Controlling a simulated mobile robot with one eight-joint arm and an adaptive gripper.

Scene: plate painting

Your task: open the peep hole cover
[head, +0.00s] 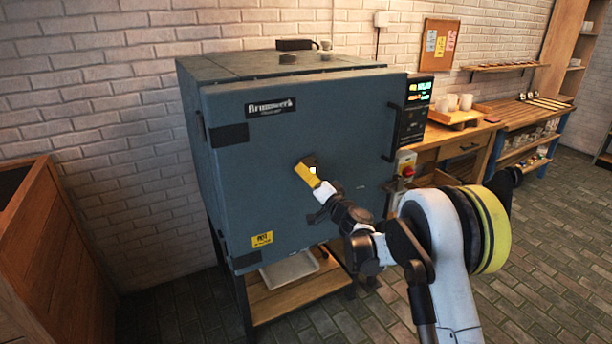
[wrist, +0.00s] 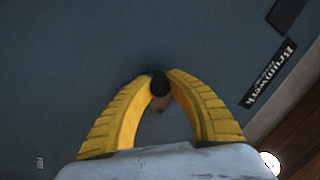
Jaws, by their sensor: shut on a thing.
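The kiln door (head: 240,190) is a large blue-grey panel that looks closed. My gripper (head: 308,168) is at the middle of the door, its yellow fingers reaching to the surface. In the wrist view my gripper (wrist: 160,78) has its fingertips closed on the small dark round knob of the peep hole cover (wrist: 159,86). A brownish piece shows just below the knob, between the fingers. In the head view the fingers mostly hide the cover, so I cannot tell whether the hole is uncovered.
A black door handle (head: 390,135) and a lit control panel (head: 414,108) are at the door's right. A wooden workbench (head: 455,135) with cups stands further right. A wooden crate-like cabinet (head: 50,250) stands at the left. Floor is free at the right.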

